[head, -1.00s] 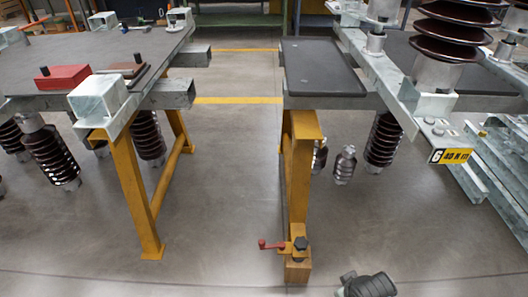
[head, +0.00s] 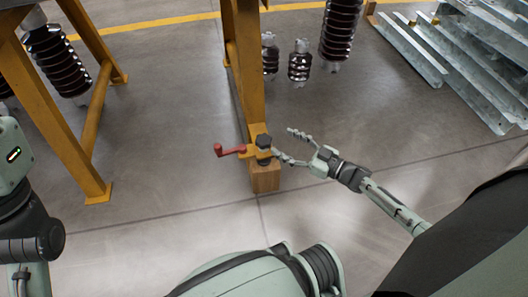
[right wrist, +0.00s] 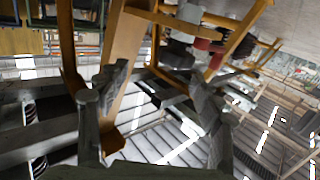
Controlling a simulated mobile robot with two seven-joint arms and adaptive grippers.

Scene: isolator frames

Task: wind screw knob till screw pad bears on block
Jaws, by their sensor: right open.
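The wooden block (head: 265,180) is under the bracket on the floor. A dark part, perhaps the screw pad (head: 264,161), shows just above the block; I cannot tell whether they touch. My right gripper (head: 284,146) is open and just right of the knob, one finger near the bracket, the other above it. Its fingers also show in the right wrist view (right wrist: 155,85). My left gripper is out of view.
The yellow trestle leg (head: 245,70) rises behind the screw. Another yellow trestle (head: 97,130) stands left. The floor between the trestles is clear.

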